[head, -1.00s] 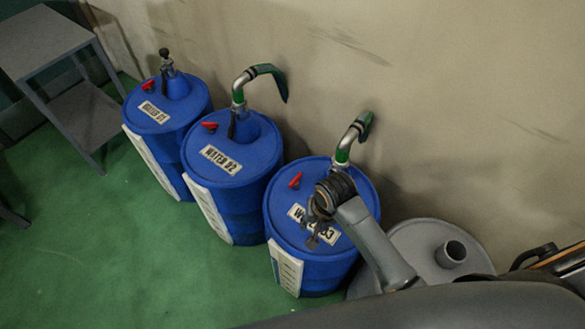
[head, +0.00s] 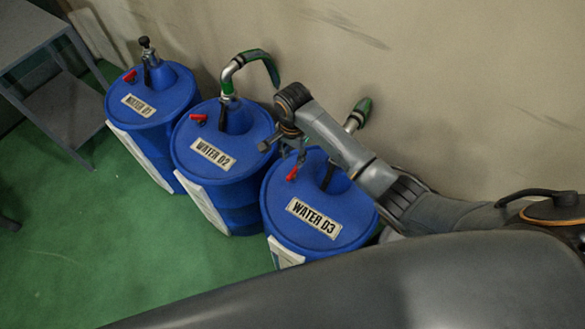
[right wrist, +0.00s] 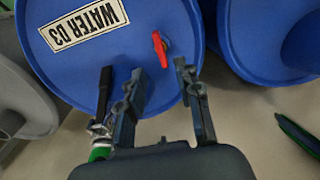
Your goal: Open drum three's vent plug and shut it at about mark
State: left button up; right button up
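Drum three (head: 275,215), blue and labelled WATER D3, stands upright at the front of the drum row. Its red vent plug (head: 292,173) is on the lid and also shows in the right wrist view (right wrist: 160,48). My right gripper (head: 283,148) is above the lid's far-left edge, near the plug. In the right wrist view its fingers (right wrist: 158,74) are spread and empty, with the plug showing just past the gap between the tips; I see no contact. A white strip (head: 285,256) is on the drum's side, mostly hidden by my body. My left gripper is not in view.
Drum two (head: 185,150), with a green-ended pipe (head: 258,55), and drum one (head: 165,100) stand to the left. Drum three's green-tipped pipe (head: 361,110) rises behind my right arm. The wall (head: 450,80) is close behind.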

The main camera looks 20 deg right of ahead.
aim_at(293, 171)
notch_tip(293, 171, down, 8)
jog(key=shift+w+b, duration=0.1)
jog(key=shift+b, duration=0.4)
jog(key=shift+c, duration=0.4)
grip_shut()
